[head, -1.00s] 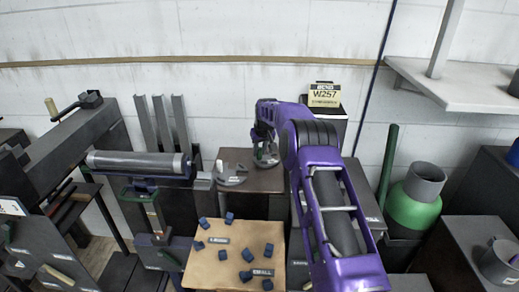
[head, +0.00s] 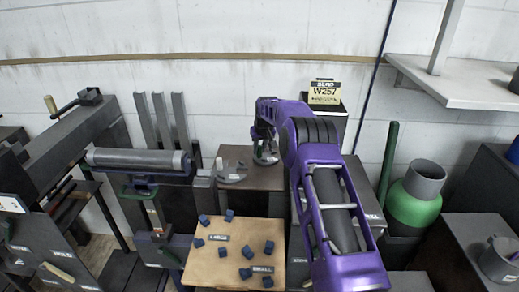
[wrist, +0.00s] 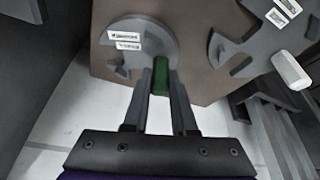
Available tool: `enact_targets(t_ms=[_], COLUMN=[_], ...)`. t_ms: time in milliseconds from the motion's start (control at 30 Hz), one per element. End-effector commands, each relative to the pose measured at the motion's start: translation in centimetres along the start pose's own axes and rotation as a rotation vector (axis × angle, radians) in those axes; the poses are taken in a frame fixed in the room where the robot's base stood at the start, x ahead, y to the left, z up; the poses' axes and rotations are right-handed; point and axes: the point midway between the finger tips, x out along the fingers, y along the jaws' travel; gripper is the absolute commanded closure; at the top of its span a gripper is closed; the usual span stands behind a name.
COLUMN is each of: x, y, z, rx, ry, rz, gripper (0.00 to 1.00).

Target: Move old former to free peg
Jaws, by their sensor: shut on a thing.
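My gripper (wrist: 160,88) is shut on a green tab (wrist: 160,75) at the edge of a grey disc-shaped former (wrist: 140,52) with two small labels. In the head view my gripper (head: 265,155) is over the back brown stand, partly hidden by my arm. In the wrist view the former is over the stand top; I cannot tell whether it touches or sits on a peg. A second grey notched former (wrist: 245,50) lies to the right with labels. A white peg-like piece (wrist: 290,70) is beside it. In the head view this second former (head: 232,176) lies left of my gripper.
The brown stand (head: 245,200) is behind a tan board (head: 240,285) with blue blocks. A roller (head: 138,160) and dark uprights stand left. A green container (head: 413,205) and dark boxes stand right. A dark block with a W257 card (head: 324,92) is behind my arm.

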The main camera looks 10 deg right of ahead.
Motion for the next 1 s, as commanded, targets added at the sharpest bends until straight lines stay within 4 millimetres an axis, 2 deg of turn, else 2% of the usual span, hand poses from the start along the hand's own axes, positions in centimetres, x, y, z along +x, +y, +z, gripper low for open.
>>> enact_targets(t_ms=[433,467,633,1000], x=[0.33,0.27,0.35,0.15], y=[0.02,0.03,0.02,0.00], z=[0.02,-0.01,0.07,0.25], rx=[0.000,0.000,0.000,0.000], ry=[0.004,0.005,0.003,-0.002], rz=[0.001,0.001,0.000,0.000], gripper=[1.00,0.70,0.40,0.40])
